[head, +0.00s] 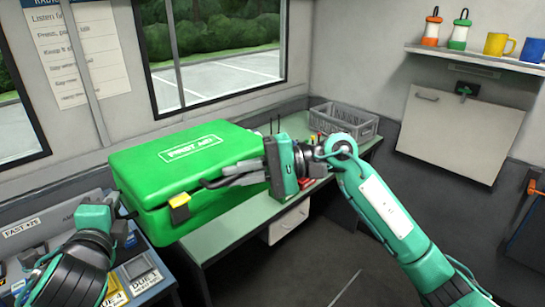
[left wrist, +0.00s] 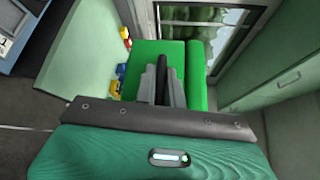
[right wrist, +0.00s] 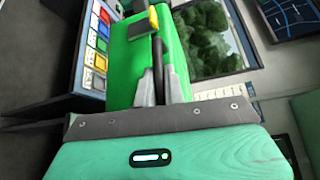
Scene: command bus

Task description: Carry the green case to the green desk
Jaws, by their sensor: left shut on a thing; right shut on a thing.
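The green case (head: 205,150) is shut, with FIRST AID on its lid and a yellow latch, and it hangs roughly level in front of the window. My right gripper (head: 232,176) is shut on the dark handle at its right end; the handle shows between the fingers in the right wrist view (right wrist: 158,75). My left gripper (head: 120,210) is at the case's left end, shut on a dark handle seen in the left wrist view (left wrist: 162,75). The green desk (head: 225,235) stands along the window wall, partly hidden by the case. I cannot tell the gap between them.
A grey crate (head: 343,118) stands at the desk's far end, with small radios and coloured items near it. A labelled control console (head: 140,275) is at the lower left. A shelf (head: 480,60) with lanterns and mugs is on the right wall. Floor in front is clear.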

